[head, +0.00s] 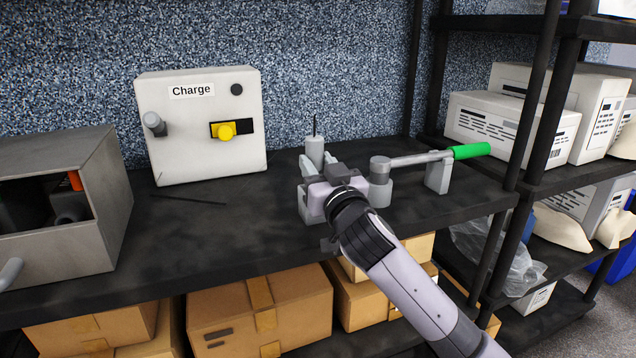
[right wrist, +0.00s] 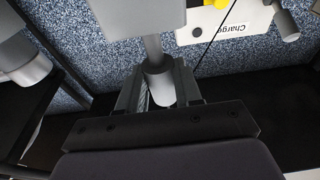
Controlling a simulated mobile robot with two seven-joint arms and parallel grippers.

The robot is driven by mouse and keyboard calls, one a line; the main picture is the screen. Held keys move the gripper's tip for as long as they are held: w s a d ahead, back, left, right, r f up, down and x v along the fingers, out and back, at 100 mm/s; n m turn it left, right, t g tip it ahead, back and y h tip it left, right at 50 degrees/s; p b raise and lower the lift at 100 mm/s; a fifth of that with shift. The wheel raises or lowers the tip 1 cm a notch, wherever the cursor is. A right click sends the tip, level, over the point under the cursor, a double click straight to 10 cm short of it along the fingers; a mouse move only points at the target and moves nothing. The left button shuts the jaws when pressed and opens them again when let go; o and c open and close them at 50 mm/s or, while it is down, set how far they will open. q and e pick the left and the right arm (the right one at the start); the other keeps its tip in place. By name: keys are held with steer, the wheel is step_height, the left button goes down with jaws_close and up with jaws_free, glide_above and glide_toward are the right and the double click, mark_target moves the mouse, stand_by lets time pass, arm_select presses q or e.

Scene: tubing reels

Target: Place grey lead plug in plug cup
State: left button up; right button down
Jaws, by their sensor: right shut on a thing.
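The grey lead plug (head: 315,152) looks like an upright pale grey cylinder with a thin black wire rising from its top. My right gripper (head: 319,165) is shut on it, its fingers on either side, above the black shelf. In the right wrist view a grey cylindrical piece (right wrist: 160,85) sits between the fingers, in line with a wider pale grey part (right wrist: 140,15). I cannot tell which thing is the plug cup. A grey block (head: 308,210) sits under the gripper, partly hidden by it. My left gripper is not in view.
A green-handled lever (head: 471,151) lies right of my gripper. A grey open box (head: 110,215) stands left. Shelf between is mostly clear.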

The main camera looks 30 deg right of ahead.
steer(key=shift+f, duration=1.35)
steer(key=shift+f+b, duration=0.6)
steer(key=shift+b, duration=0.05)
steer(key=c, duration=0.8)
jaws_free()
steer(key=shift+o, duration=0.2)
